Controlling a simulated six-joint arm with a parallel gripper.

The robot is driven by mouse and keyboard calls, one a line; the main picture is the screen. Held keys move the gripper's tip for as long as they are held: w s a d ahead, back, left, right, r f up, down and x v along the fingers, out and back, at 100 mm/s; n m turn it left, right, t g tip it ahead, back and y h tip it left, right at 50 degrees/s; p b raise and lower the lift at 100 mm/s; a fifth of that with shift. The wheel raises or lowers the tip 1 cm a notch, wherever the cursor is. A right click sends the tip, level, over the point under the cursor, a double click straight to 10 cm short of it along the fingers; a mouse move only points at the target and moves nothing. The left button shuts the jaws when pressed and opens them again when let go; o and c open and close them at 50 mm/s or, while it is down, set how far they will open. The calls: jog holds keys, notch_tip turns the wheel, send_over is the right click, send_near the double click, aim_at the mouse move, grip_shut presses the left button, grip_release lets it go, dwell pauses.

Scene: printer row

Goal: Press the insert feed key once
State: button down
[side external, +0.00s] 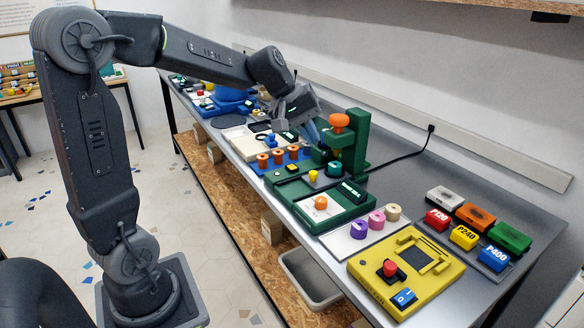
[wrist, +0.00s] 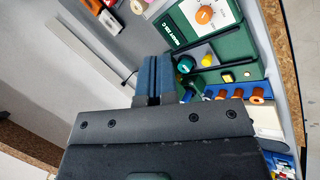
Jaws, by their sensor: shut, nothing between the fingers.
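The green machine (side external: 345,210) stands mid-bench, with an upright column topped by an orange knob (side external: 339,121). Its deck carries a teal round knob (side external: 334,169), a yellow button (side external: 313,176) and an orange dial (side external: 321,203) on a white panel. In the wrist view, the teal knob (wrist: 186,64) and the yellow button (wrist: 207,60) lie right of my fingers, near small yellow and pale keys (wrist: 228,77). I cannot read which control is the insert feed key. My gripper (side external: 313,132) is shut and empty, above the deck beside the column. It also shows in the wrist view (wrist: 156,62).
Several orange spools (side external: 278,156) stand on a blue tray left of the machine. Purple and tan spools (side external: 376,220) and a yellow device (side external: 405,268) with a red knob are nearer. Coloured labelled blocks (side external: 465,237) sit at right. A black cable (side external: 405,155) runs to the wall.

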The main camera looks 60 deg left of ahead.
jog(key=w+a+f+n+t, duration=0.1)
jog(key=w+a+f+n, duration=0.15)
jog(key=a, duration=0.25)
jog(key=w+a+f+n, duration=0.2)
jog(key=w+a+n, duration=0.15)
jog(key=a, duration=0.25)
jog(key=n+t, duration=0.2)
jog(key=n, duration=0.3)
send_over(292, 168)
notch_tip(292, 168, down, 6)
jog(key=shift+a+f+h, duration=0.15)
jog(key=shift+a+h, duration=0.05)
jog(key=shift+h, duration=0.2)
jog(key=shift+f, duration=4.4)
jog(key=shift+f, duration=0.4)
